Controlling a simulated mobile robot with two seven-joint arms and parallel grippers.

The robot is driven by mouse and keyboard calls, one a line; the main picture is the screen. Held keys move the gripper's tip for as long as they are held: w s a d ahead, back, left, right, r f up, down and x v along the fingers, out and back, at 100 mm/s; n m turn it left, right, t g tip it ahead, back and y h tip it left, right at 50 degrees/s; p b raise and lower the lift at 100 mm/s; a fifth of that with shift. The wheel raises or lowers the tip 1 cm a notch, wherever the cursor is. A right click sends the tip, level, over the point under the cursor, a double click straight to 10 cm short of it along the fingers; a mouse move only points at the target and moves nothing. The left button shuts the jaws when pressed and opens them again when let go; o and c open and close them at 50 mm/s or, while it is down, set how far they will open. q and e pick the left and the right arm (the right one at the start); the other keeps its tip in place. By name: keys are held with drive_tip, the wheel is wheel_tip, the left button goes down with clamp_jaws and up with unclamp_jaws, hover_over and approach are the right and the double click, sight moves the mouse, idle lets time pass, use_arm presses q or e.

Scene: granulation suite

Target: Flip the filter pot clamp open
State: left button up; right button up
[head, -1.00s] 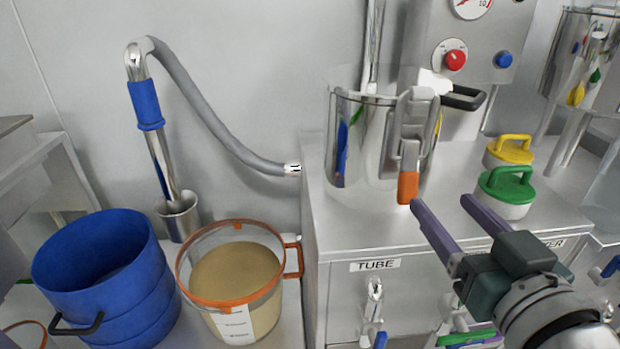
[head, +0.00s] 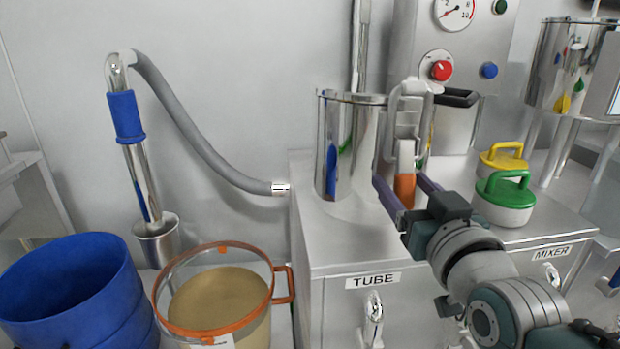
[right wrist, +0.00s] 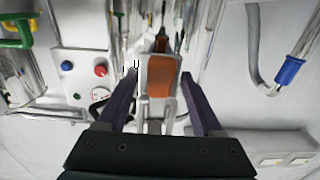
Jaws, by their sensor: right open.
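The filter pot (head: 345,145) is a shiny steel cylinder on the steel cabinet top. Its clamp (head: 408,125) is a metal lever on the pot's right side, upright, with an orange grip (head: 405,189) at its lower end. My right gripper (head: 400,186) is open, with its purple fingers on either side of the orange grip. In the right wrist view the orange grip (right wrist: 161,76) shows between the two spread fingers, apart from both as far as I can tell. My left gripper does not show.
Green-handled (head: 506,192) and yellow-handled (head: 503,158) lids stand to the right on the cabinet. A panel with a red knob (head: 441,70) rises behind. A blue bin (head: 75,290) and an orange-rimmed tub (head: 215,300) stand lower left. A grey hose (head: 190,130) runs along the wall.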

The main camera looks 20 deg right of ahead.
clamp_jaws()
idle(0.6)
idle(0.9)
